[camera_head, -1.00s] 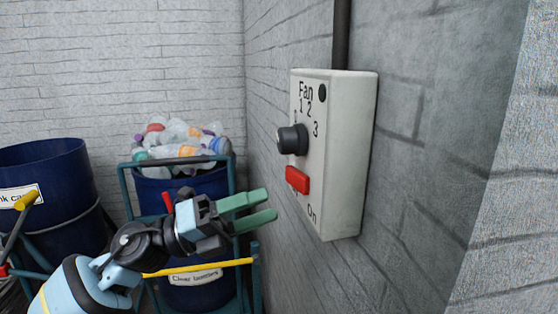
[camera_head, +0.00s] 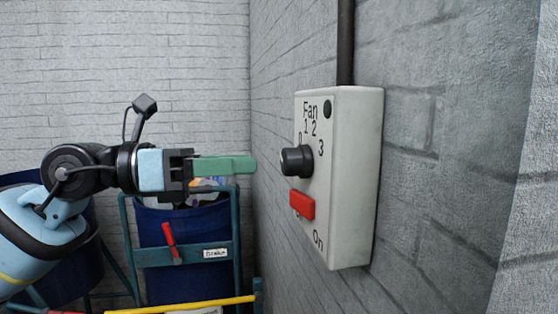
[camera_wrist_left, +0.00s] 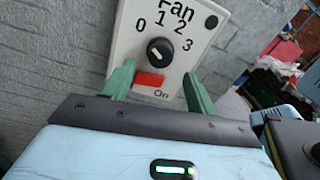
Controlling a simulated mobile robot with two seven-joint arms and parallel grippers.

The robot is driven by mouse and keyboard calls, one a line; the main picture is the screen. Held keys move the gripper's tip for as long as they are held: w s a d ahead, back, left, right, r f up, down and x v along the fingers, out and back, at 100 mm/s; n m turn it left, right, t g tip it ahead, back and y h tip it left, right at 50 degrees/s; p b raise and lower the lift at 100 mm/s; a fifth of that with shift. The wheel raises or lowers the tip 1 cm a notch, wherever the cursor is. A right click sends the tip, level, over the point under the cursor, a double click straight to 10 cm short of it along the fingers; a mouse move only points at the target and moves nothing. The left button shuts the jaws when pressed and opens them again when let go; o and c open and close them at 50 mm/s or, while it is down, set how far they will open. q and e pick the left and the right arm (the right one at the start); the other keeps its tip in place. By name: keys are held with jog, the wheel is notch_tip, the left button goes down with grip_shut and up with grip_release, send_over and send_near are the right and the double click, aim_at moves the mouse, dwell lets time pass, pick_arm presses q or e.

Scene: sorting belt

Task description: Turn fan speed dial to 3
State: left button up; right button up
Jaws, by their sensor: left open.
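The fan dial (camera_head: 297,160) is a black round knob on the white fan control box (camera_head: 356,180) on the wall at right. The numbers 0, 1, 2 and 3 arc over the knob. In the left wrist view the dial (camera_wrist_left: 159,51) shows a small light pointer mark; I cannot tell surely which number it meets. My left gripper (camera_head: 250,165) has green fingers and is level with the dial, to its left and apart from it. In the left wrist view its fingers (camera_wrist_left: 158,85) are spread, with the dial beyond and between them. My right gripper is not in view.
A red switch (camera_head: 302,204) sits just below the dial, close to the fingers' line. A dark pipe (camera_head: 345,45) runs up from the box. Blue bins (camera_head: 185,232) in teal frames stand behind and below my left arm. The space before the box is clear.

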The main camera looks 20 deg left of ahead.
aim_at(283, 161)
pick_arm(q)
jog(key=p+x, duration=0.1)
jog(key=x, duration=0.5)
jog(key=shift+w+d, duration=0.1)
jog(key=shift+d, duration=0.1)
jog(key=shift+c, duration=0.5)
jog(key=c, duration=0.7)
